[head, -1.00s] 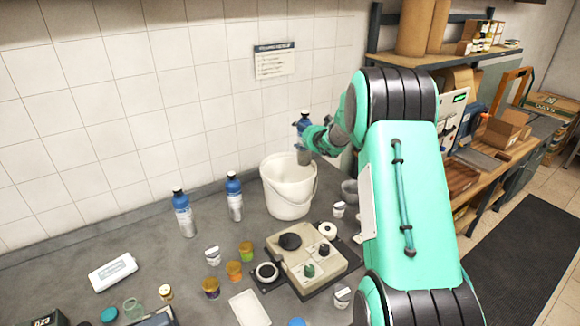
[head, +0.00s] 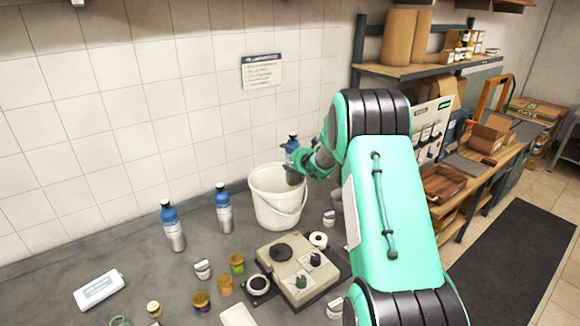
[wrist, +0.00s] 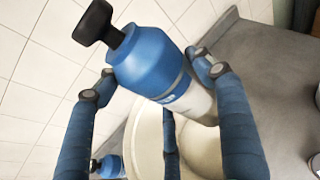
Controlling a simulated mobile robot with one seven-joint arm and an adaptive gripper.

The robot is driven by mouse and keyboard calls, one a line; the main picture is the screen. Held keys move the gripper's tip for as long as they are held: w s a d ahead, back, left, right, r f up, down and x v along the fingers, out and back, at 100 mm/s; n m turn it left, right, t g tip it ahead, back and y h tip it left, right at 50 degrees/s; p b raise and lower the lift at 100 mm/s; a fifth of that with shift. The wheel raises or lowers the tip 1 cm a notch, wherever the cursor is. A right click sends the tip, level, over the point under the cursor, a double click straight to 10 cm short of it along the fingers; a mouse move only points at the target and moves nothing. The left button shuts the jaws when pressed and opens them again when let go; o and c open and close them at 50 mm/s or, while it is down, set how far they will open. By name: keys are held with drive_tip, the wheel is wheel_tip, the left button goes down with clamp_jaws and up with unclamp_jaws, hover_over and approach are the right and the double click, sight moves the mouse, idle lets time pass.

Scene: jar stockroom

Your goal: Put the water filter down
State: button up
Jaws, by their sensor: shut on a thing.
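The water filter, a bottle with a blue upper body, black cap and pale lower part, is in my gripper (head: 294,165). In the head view its blue top (head: 292,143) shows above the rear right rim of a white bucket (head: 278,212). In the wrist view my fingers (wrist: 150,85) are on both sides of the filter (wrist: 155,65), which looks tilted in that picture. The bucket (wrist: 146,135) is behind and below it.
Two similar blue-topped bottles (head: 173,228) (head: 223,210) stand left of the bucket. A beige device (head: 290,270) with knobs and several small jars (head: 237,264) are in front. A white box (head: 100,289) lies at left. The tiled wall (head: 120,100) is behind.

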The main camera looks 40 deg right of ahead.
drive_tip(key=shift+f+b, duration=0.3)
drive_tip(key=shift+f, duration=1.9)
drive_tip(key=o, duration=2)
drive_tip(key=shift+f, duration=0.1)
drive_tip(key=shift+c, duration=0.2)
drive_tip(key=shift+s, duration=0.1)
drive_tip(key=shift+p+v, duration=0.35)
drive_tip(key=shift+v, duration=5.6)
